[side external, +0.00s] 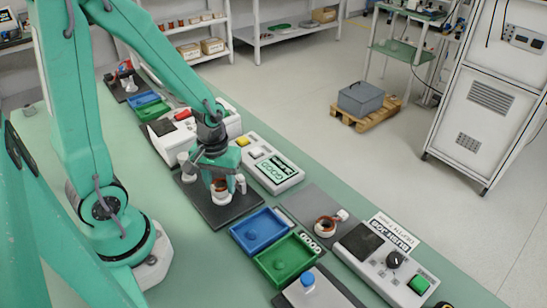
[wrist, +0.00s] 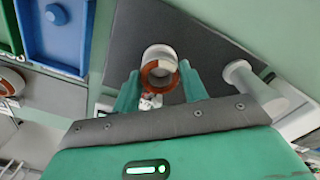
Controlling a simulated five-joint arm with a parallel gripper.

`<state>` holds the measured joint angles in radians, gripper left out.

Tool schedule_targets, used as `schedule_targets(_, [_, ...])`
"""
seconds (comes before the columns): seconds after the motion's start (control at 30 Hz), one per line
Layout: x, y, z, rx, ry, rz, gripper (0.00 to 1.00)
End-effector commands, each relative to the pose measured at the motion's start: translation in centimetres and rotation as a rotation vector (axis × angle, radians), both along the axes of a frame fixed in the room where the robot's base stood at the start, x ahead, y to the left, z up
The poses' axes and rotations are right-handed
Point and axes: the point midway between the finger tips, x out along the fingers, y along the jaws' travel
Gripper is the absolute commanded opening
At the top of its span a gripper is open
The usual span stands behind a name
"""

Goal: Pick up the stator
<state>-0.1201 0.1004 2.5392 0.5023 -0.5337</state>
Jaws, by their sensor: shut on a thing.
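A stator, a short ring with copper-brown windings and a pale outer shell (wrist: 149,74), is between the two green fingers of my gripper (wrist: 159,71). The fingers are shut on its sides. In the side external view my gripper (side external: 221,187) points down over a dark mat (side external: 215,213), and the stator (side external: 221,196) shows small between the fingers. It is at or just above the mat; I cannot tell whether it touches. A second similar ring (side external: 325,227) lies on a grey plate to the right; it also shows at the left edge of the wrist view (wrist: 10,82).
A blue tray (side external: 259,231) and a green tray (side external: 287,258) lie to the right. A white box with buttons (side external: 268,166) stands behind. The bench's left front is clear.

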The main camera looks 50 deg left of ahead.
Motion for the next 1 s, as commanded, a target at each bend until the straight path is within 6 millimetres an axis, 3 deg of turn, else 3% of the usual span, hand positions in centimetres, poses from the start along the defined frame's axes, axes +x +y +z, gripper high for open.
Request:
schedule_targets(0.33, [0.1,0.0,1.2,0.000,-0.004,0.000,0.13])
schedule_targets(0.67, [0.1,0.0,4.1,0.001,-0.006,0.000,0.13])
schedule_targets(1.0, [-1.6,-3.8,6.5,0.000,-0.005,-0.006,0.13])
